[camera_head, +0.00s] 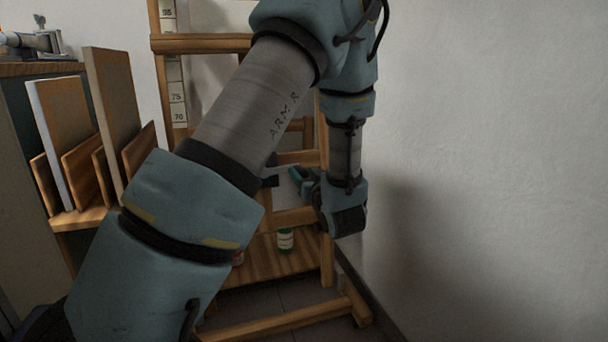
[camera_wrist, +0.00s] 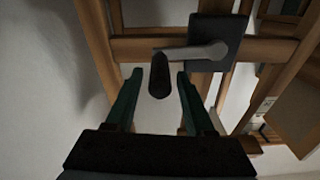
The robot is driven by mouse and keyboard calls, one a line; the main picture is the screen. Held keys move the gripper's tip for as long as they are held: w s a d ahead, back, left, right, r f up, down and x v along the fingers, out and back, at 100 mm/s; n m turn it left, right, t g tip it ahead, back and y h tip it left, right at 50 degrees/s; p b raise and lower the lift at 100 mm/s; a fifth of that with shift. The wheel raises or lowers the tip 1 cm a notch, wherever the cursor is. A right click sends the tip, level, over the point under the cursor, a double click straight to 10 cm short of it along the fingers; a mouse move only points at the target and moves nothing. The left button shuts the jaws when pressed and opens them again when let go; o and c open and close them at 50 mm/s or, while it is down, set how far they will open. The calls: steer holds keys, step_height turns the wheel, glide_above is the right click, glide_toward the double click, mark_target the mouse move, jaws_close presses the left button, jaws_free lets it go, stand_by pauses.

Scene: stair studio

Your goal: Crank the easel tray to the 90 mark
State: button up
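The wooden easel (camera_head: 327,262) stands behind my arm in the head view. In the wrist view, the crank has a dark mounting plate (camera_wrist: 228,32), a grey arm (camera_wrist: 190,53) pointing left and a black handle (camera_wrist: 159,76). My gripper (camera_wrist: 157,77) is open. The handle appears between the fingertips, with gaps on both sides. In the head view, my gripper (camera_head: 298,175) is low by the easel's right side.
Wooden panels (camera_head: 112,115) stand in a rack (camera_head: 80,219) at left, beside a dark cabinet (camera_head: 25,190). A small jar (camera_head: 285,239) is on the easel's lower shelf (camera_head: 265,262). A bare wall (camera_head: 490,150) is close on the right.

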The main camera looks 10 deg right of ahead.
jaws_close()
stand_by(1.2)
